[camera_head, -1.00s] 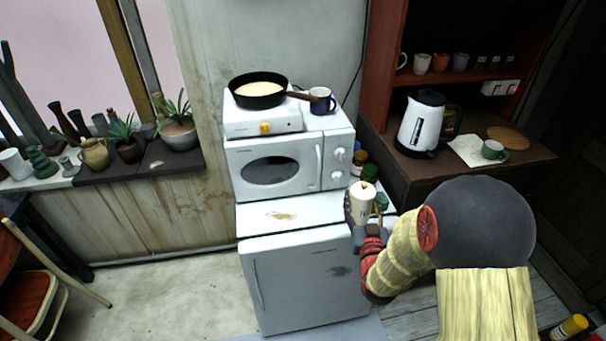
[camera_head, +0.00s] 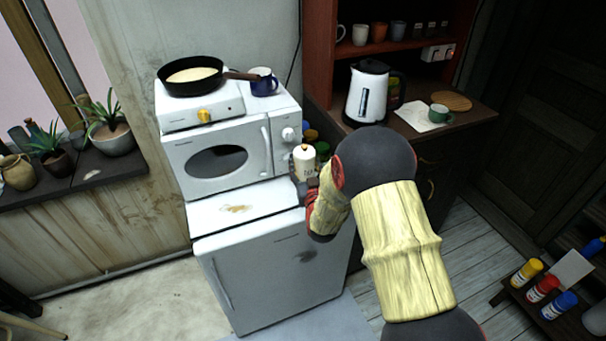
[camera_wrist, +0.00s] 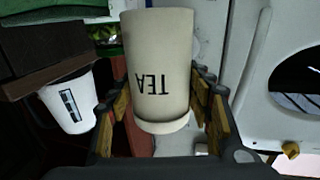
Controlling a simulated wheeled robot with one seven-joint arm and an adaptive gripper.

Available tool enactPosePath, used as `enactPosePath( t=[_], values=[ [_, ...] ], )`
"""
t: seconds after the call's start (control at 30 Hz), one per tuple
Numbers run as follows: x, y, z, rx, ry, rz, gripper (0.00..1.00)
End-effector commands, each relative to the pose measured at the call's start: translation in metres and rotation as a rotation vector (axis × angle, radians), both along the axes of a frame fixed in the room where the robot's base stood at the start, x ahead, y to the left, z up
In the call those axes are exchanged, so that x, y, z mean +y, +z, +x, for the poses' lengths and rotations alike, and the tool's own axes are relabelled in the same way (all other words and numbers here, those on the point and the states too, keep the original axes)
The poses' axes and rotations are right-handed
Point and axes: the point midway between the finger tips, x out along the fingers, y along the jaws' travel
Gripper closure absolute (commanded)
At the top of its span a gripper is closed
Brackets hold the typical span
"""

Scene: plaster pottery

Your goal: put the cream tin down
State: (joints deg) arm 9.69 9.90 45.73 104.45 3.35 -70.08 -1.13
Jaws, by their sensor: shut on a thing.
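The cream tin (camera_head: 304,162) is held upright at the right end of the white fridge top, in front of the microwave. In the wrist view the cream tin (camera_wrist: 160,65) is marked TEA and stands between the jaws. My gripper (camera_head: 304,184) is shut on it; its fingers also show in the wrist view (camera_wrist: 160,108) on both sides of the tin. I cannot tell whether the tin's base touches anything.
Dark bottles (camera_head: 322,150) stand just behind the tin. A white kettle (camera_head: 367,95) and a green mug (camera_head: 438,113) stand on the wooden counter at right.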

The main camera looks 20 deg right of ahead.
Motion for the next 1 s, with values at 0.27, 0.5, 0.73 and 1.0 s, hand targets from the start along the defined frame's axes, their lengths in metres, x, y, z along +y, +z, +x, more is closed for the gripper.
enactPosePath(
  t=[0.27,0.5,0.73,1.0],
  values=[
    [0.0,-0.017,0.011,-0.001,0.0,0.0,0.77],
    [0.0,-0.043,0.01,-0.001,0.0,0.0,0.77],
    [0.0,-0.042,0.01,-0.002,0.0,0.0,0.77],
    [0.0,-0.044,0.01,0.0,0.0,0.0,0.41]
  ],
)
